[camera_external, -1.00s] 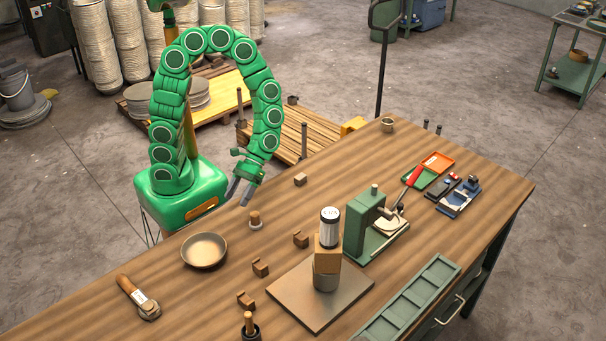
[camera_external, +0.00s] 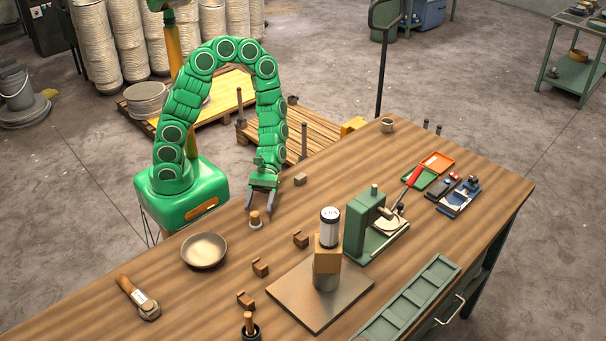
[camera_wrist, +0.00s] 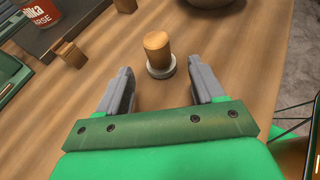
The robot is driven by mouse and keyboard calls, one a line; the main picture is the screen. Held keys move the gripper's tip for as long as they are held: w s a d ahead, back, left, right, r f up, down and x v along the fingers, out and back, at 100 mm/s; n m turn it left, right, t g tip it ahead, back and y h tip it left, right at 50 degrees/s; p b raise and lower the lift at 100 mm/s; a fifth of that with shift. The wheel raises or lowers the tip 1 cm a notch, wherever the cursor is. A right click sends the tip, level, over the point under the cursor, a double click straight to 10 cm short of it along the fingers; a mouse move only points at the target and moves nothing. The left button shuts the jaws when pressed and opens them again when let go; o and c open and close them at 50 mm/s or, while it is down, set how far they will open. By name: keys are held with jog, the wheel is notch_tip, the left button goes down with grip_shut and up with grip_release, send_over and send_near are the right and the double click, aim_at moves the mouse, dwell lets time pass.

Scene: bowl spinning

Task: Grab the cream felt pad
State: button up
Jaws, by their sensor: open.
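The cream felt pad (camera_external: 256,226) appears to be the pale round disc under a short wooden knob (camera_external: 254,216), standing upright on the workbench. In the wrist view the pad (camera_wrist: 161,72) shows as a pale rim around the foot of the knob (camera_wrist: 156,47). My gripper (camera_external: 261,208) is open and empty, pointing down close to the knob. In the wrist view its fingers (camera_wrist: 162,84) spread to either side, with the pad and knob centred just beyond the fingertips. I see no contact.
A shallow bowl (camera_external: 204,250) sits left of the pad on the workbench (camera_external: 190,300). Small wooden blocks (camera_external: 261,267) lie to the front and right. Bench around the pad is clear.

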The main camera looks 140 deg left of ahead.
aim_at(255, 219)
jog(key=shift+x, duration=3)
jog(key=shift+w+r, duration=0.1)
jog(key=shift+r, duration=0.1)
jog(key=shift+c, duration=0.5)
jog(key=c, duration=0.9)
jog(key=shift+r, duration=0.15)
